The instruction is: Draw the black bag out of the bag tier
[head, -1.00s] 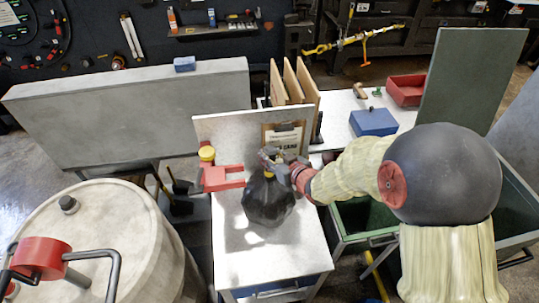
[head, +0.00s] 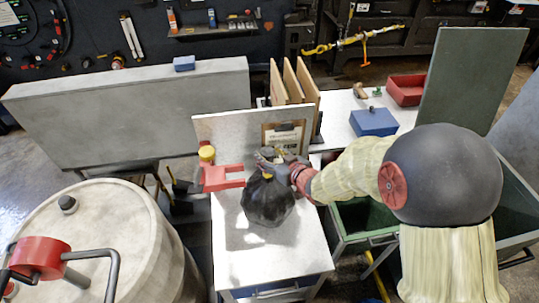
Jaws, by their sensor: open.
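The black bag (head: 267,203) stands upright on the pale top of a small cabinet (head: 240,247), its gathered neck pointing up. My gripper (head: 268,163) is at the neck of the bag, reaching in from the right. It is open, with its fingers close around or beside the neck; I cannot tell whether they touch it. The fingers partly hide the neck. I cannot make out which part is the bag tier.
A red bracket (head: 221,178) and a yellow-capped container (head: 206,154) stand left of the bag. A clipboard (head: 283,135) leans behind it. A large pale drum (head: 110,225) is at lower left, and an open green bin (head: 510,205) at right. The cabinet top's front is clear.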

